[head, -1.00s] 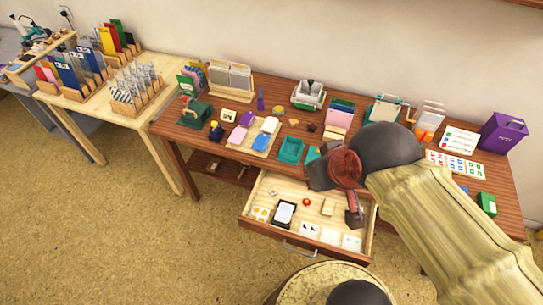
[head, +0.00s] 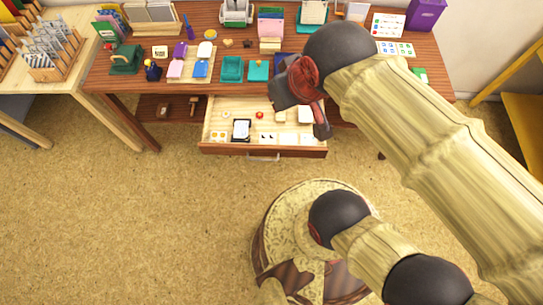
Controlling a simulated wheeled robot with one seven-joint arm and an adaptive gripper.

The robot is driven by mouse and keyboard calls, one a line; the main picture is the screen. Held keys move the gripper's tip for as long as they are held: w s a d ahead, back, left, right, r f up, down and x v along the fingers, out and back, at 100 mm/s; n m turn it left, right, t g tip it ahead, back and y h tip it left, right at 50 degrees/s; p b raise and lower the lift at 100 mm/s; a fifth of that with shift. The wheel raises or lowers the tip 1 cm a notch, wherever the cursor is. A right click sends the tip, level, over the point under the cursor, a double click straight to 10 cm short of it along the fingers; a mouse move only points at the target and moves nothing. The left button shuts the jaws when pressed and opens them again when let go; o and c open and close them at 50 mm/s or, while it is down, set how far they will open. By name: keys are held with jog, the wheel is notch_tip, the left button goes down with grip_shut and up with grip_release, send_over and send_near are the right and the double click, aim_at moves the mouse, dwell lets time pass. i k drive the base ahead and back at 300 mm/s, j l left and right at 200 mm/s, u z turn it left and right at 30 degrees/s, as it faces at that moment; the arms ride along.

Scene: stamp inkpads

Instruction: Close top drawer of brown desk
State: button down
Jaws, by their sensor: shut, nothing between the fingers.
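The brown desk (head: 112,81) stands against the wall across the top of the head view. Its top drawer (head: 225,149) is pulled out toward me, with a metal handle (head: 263,157) on its front. Inside lie a black-framed pad (head: 242,129), a small red item (head: 260,115) and several pale cards. My gripper (head: 322,130) is shut and empty. It appears over the drawer's right end, and I cannot tell whether it touches the drawer. My gripper and arm hide part of the drawer's right side and of the desktop.
The desktop holds teal trays (head: 232,69), a green stamping device (head: 125,60) and a purple box (head: 425,14). A light wood table (head: 82,77) stands at the left and a yellow shelf (head: 525,115) at the right. The floor before the drawer is mostly clear.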

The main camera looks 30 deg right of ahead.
aim_at(277, 135)
jog(key=k+l+u, duration=0.55)
jog(key=k+u, duration=0.2)
jog(key=k, duration=0.1)
